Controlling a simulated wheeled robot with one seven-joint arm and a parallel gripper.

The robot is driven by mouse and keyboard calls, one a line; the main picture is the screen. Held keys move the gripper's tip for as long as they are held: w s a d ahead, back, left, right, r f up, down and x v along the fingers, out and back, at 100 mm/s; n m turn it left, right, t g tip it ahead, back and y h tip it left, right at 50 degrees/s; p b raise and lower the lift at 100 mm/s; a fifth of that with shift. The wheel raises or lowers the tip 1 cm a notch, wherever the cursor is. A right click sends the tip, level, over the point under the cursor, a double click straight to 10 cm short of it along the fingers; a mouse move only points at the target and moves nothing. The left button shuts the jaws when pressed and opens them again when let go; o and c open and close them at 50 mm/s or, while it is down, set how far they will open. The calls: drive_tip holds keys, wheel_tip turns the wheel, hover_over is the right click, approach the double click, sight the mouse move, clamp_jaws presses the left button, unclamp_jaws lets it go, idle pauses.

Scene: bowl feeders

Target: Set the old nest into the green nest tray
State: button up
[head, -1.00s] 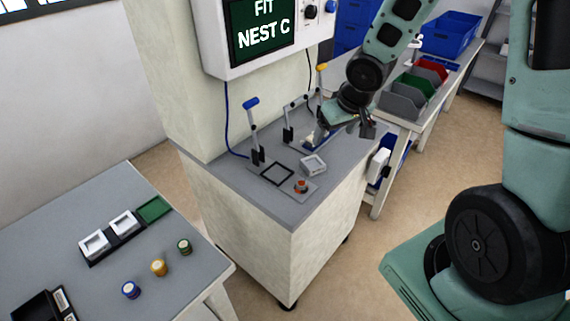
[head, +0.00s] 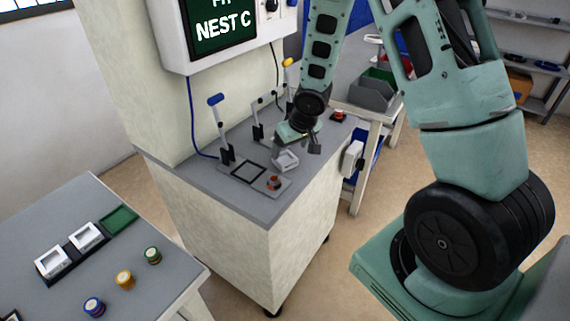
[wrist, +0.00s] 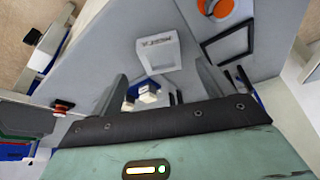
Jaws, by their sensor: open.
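The old nest is a pale grey square frame (head: 287,161) lying loose on the machine's grey top, beside the fixture plate. In the wrist view the old nest (wrist: 158,48) shows lettering on one side and lies just beyond my fingertips. My gripper (head: 305,147) is open and empty, close above and behind the nest; the gap between its fingers (wrist: 162,88) faces it. Whether a finger touches it I cannot tell. The green nest tray (head: 120,220) is on the left table, at the far end of a dark holder, and looks empty.
Two white nests (head: 86,236) sit in the dark holder by the green tray. Several coloured round pieces (head: 124,279) stand nearby. The fixture plate has an empty square frame (head: 248,172) and an orange-topped part (head: 274,182). Upright lever clamps (head: 222,130) and a red button (head: 338,116) flank the work area.

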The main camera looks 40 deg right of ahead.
sight(284, 159)
drive_tip(key=x, duration=0.5)
drive_tip(key=shift+w+b, duration=0.2)
drive_tip(key=shift+b, duration=0.1)
drive_tip(key=c, duration=1.2)
